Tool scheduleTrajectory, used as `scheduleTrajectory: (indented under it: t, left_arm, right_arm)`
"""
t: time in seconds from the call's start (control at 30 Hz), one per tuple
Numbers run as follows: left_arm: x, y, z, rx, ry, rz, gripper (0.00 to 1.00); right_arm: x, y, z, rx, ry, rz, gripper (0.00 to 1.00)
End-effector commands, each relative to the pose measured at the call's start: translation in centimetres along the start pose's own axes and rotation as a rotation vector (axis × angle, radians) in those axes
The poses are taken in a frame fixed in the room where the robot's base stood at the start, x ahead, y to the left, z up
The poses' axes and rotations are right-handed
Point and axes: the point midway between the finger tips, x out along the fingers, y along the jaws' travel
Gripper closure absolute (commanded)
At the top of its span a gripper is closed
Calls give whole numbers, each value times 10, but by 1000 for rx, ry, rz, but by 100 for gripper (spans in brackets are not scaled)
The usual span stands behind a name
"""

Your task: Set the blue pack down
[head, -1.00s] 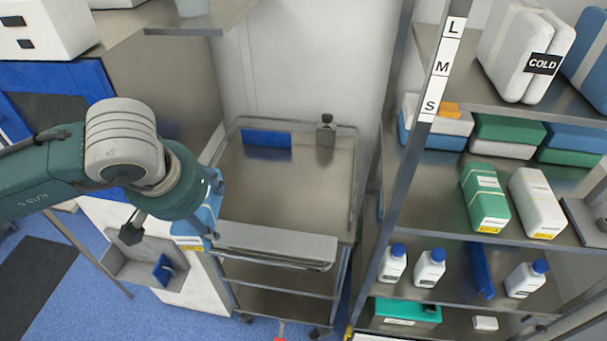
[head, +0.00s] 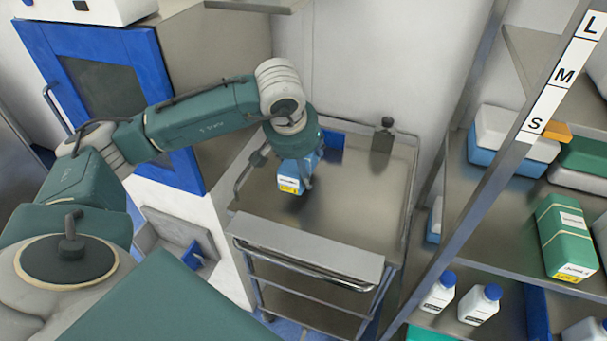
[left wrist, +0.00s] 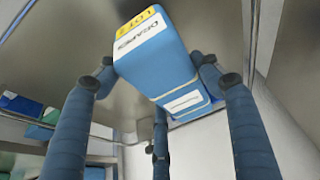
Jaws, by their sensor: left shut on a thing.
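The blue pack (head: 292,178) has a white label and a yellow strip on its lower end. My left gripper (head: 305,165) is shut on it and holds it over the top of the steel cart (head: 345,221). In the left wrist view the pack (left wrist: 160,62) sits between the fingers of the gripper (left wrist: 158,80), tilted in the picture. I cannot tell for sure whether the pack touches the cart top. My right gripper is in neither view.
The cart's front and right top are bare. A shelf rack with a green pack (head: 566,238) and white bottles (head: 480,304) stands at the right.

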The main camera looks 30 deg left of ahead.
Motion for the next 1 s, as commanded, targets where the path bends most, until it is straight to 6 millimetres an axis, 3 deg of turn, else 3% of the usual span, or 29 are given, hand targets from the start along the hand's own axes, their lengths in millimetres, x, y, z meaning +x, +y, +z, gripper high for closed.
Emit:
scheduleTrajectory:
  t: [0.33,0.7,0.73,0.8,1.0]
  left_arm:
    - [35,0,15,0,0,0,69]
    - [40,0,16,0,3,0,69]
    - [40,0,17,1,1,0,31]
    - [39,0,16,1,1,0,17]
    - [39,0,16,1,0,0,16]
  right_arm:
    - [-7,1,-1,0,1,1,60]
    - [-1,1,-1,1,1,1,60]
    - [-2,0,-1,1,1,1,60]
    - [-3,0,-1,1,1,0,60]
    - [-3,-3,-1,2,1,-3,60]
